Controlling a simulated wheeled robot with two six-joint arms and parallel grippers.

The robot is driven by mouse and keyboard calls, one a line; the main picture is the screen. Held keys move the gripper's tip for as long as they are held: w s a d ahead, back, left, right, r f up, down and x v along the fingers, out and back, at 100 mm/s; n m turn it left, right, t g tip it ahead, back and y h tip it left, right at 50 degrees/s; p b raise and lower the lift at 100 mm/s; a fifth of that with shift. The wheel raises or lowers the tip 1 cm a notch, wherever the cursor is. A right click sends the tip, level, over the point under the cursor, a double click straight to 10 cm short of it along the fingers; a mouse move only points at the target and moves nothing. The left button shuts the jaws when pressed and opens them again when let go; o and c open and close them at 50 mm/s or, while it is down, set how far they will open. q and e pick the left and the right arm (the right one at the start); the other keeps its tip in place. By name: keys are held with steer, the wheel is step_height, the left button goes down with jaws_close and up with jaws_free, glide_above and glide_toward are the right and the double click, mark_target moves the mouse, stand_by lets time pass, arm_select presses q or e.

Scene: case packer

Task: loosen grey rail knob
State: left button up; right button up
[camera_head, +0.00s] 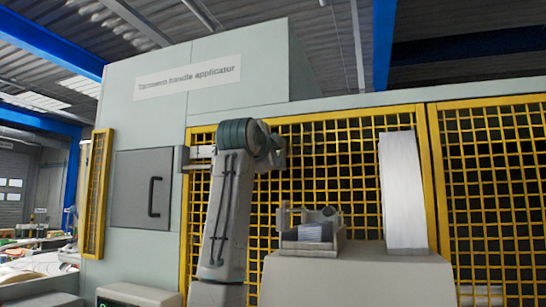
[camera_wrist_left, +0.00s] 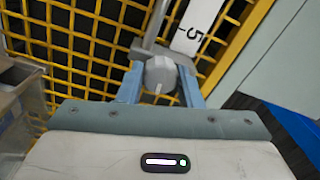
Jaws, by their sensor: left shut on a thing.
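The grey rail knob (camera_wrist_left: 160,73) shows in the left wrist view as a round grey knob with a pale mark on its face. My left gripper (camera_wrist_left: 160,84) has one blue finger on each side of the knob and is shut on it. A thin grey rod runs up from behind the knob. My right gripper is in neither view.
Yellow mesh guards (camera_head: 325,170) stand behind my left arm. A grey door (camera_head: 143,190) with a black handle is at the left. A pale housing (camera_head: 355,275) carries a grey bracket (camera_head: 312,230) and a tall whitish stack (camera_head: 402,190) to the right of my arm.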

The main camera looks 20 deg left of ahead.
arm_select(q)
steer(key=shift+f+m, duration=0.1)
steer(key=shift+m, duration=0.6)
steer(key=o, duration=1)
steer(key=shift+d, duration=0.1)
steer(key=s+b, duration=0.3)
steer(key=s, duration=0.2)
steer(key=s+b, duration=0.3)
steer(key=s, duration=0.3)
steer(key=shift+a+f, duration=0.15)
steer(key=shift+a, duration=0.05)
steer(key=shift+w, duration=0.1)
